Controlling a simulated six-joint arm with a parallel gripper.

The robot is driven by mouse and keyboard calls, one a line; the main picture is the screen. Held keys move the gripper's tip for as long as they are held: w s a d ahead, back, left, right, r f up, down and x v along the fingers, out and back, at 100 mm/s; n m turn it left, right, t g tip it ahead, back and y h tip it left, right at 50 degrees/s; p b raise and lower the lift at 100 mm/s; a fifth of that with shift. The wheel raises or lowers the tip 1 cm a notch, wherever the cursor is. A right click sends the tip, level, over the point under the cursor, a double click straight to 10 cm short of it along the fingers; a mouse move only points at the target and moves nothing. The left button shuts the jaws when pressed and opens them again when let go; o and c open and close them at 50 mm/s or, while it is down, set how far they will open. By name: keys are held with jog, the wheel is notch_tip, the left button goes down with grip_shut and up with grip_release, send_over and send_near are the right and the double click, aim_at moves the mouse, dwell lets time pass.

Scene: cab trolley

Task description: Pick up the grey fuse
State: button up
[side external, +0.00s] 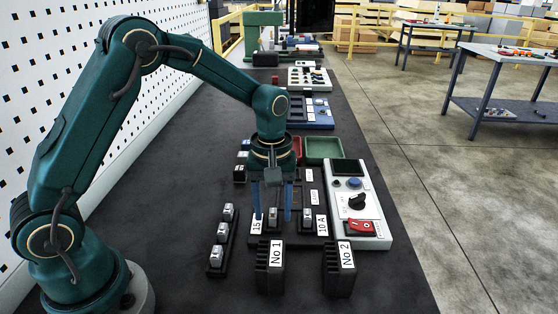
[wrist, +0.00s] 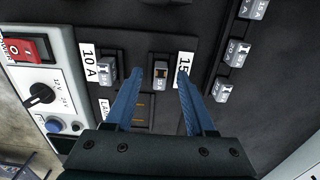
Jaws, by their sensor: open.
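A grey fuse (side external: 273,214) sits upright in the dark fuse panel beside the label reading 15; it also shows in the wrist view (wrist: 160,73). A second grey-topped fuse (side external: 307,215) sits to its right, by the 10 A label, and in the wrist view (wrist: 106,71) it lies left of my fingers. My gripper (side external: 272,217) is open, with its blue fingers pointing down on either side of the fuse by the 15 label. In the wrist view that fuse shows between the fingertips. I cannot tell whether the fingers touch anything.
A dark rack (side external: 219,241) with several grey fuses stands at left. Black holders No 1 (side external: 263,283) and No 2 (side external: 333,284) stand in front. A white control box (side external: 375,240) with a red switch is at right. A green tray (side external: 323,150) lies behind.

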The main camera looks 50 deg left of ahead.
jog(key=shift+c, duration=0.3)
grip_shut()
